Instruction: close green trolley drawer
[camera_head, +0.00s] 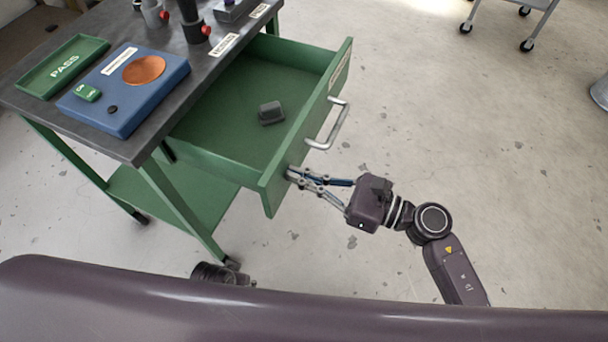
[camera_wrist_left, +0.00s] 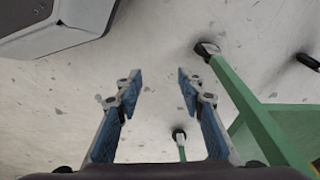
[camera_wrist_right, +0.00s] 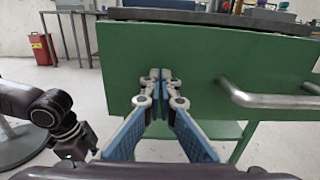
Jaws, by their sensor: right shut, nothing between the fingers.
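The green trolley drawer (camera_head: 235,125) is pulled out of the trolley and holds a small dark block (camera_head: 271,112). Its front panel carries a silver bar handle (camera_head: 329,126), which also shows in the right wrist view (camera_wrist_right: 268,98). My right gripper (camera_head: 291,174) is shut and empty, with its fingertips at the drawer front, below and left of the handle in the head view. In the right wrist view the fingertips (camera_wrist_right: 161,76) point at the green panel; whether they touch it I cannot tell. My left gripper (camera_wrist_left: 160,77) is open and empty above the floor near the trolley's legs.
The trolley top (camera_head: 130,140) bears a blue box (camera_head: 125,95) with an orange disc, a green PASS tray (camera_head: 62,66) and other items. Green legs and a lower shelf (camera_head: 170,200) stand below. A red bin (camera_wrist_right: 40,48) stands far off.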

